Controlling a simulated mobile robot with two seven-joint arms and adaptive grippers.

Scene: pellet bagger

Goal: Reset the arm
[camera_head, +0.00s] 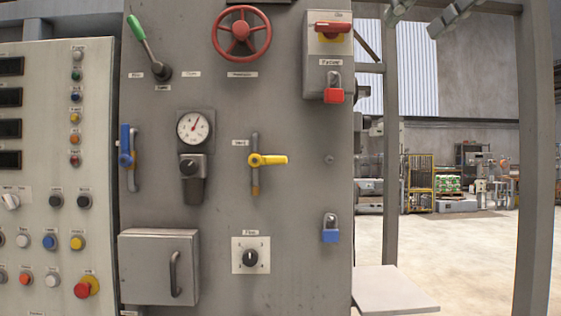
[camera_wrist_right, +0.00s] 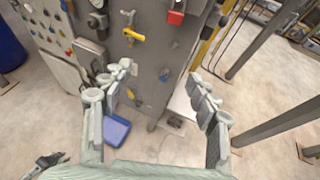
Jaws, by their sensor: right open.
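My right gripper (camera_head: 411,22) shows only in part at the top right edge of the head view, in front of the far wall and right of the grey panel. In the right wrist view my right gripper (camera_wrist_right: 160,72) is open, its two fingers wide apart with nothing between them. The panel stands beyond the fingers there, apart from them. A small dark grey part at the lower left of the wrist view may be my left gripper (camera_wrist_right: 48,160); its jaws cannot be made out. No left arm shows in the head view.
The grey panel (camera_head: 300,200) carries a red handwheel (camera_head: 241,31), a green lever (camera_head: 143,35), a yellow valve handle (camera_head: 267,160) and padlocks. A grey shelf (camera_head: 390,292) juts out at its lower right. Steel posts (camera_head: 535,150) stand at right; open floor lies beyond.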

